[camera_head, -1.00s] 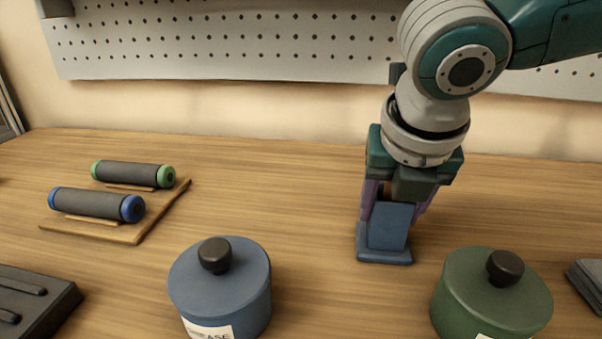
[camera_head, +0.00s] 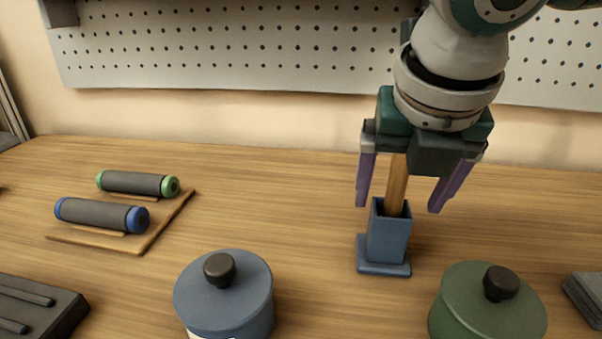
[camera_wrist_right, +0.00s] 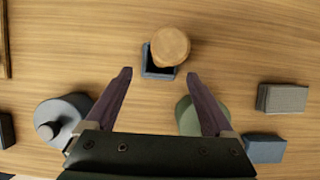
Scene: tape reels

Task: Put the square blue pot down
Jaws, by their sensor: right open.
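The square blue pot (camera_head: 387,238) stands upright on the table on its flat, wider base. A wooden stick (camera_head: 396,185) rises out of it, its top partly behind my right gripper. My right gripper (camera_head: 408,203) is open above the pot, with its purple fingers apart on either side of the stick and not touching the pot. In the right wrist view the pot (camera_wrist_right: 158,74) shows beyond the open fingers (camera_wrist_right: 160,76), with the round stick end (camera_wrist_right: 170,46) over it. My left gripper is not in view.
A round blue lidded pot (camera_head: 225,297) and a green one (camera_head: 488,308) stand at the front. A wooden board (camera_head: 150,239) with two dark rollers lies left. A dark tray (camera_head: 40,310) is front left, a grey block (camera_head: 585,296) right. A pegboard (camera_head: 230,50) stands behind.

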